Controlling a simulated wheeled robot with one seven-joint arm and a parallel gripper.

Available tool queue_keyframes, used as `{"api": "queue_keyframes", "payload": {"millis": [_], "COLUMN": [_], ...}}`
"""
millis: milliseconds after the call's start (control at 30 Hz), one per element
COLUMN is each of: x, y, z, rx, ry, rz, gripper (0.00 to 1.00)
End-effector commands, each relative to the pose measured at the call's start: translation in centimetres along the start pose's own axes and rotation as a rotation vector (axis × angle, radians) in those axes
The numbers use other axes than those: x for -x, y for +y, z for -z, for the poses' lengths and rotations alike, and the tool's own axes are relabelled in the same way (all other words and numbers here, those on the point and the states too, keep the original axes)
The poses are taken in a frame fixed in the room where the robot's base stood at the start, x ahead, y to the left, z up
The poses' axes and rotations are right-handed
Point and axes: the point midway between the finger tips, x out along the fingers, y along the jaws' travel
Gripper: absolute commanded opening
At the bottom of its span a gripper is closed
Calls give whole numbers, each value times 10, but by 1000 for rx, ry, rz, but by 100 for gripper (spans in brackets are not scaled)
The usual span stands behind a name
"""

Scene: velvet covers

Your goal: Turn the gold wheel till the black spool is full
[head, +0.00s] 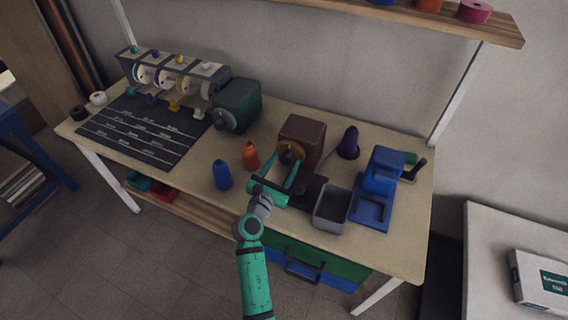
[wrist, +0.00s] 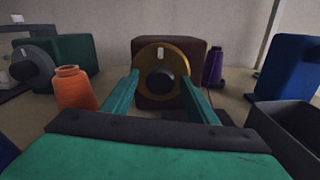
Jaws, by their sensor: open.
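The gold wheel (head: 286,158) is on the front of a brown box-shaped machine (head: 305,131) near the middle of the bench. In the wrist view the gold wheel (wrist: 148,56) faces me, with a dark round hub at its centre and a small pale mark near its top. My gripper (head: 287,168) is open and reaches toward the wheel. In the wrist view its two green fingers (wrist: 160,84) stand apart, at the wheel's lower left and right; contact cannot be told. A small black spool (head: 78,113) lies at the bench's left end; its fill is unclear.
An orange cone (head: 250,156) and a blue cone (head: 222,176) stand left of my gripper, a purple cone (head: 349,143) behind right. A grey open bin (head: 331,208) and a blue machine (head: 382,179) are right. A green machine (head: 238,103) and a spool rack (head: 190,68) stand left.

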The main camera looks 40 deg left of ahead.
Motion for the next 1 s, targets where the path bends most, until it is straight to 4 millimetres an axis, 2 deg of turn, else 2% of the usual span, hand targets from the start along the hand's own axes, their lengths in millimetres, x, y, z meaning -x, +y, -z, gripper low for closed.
{"api": "queue_keyframes", "payload": {"millis": [133,167,300,333,667,1000], "x": [0,0,0,0,1,0], "y": [0,0,0,0,0,0], "z": [0,0,0,0,0,0], "rx": [0,0,0,0,-35,-252], "ry": [0,0,0,0,0,1], "rz": [0,0,0,0,-1,-1], "gripper": [53,48,15,11,12,12]}}
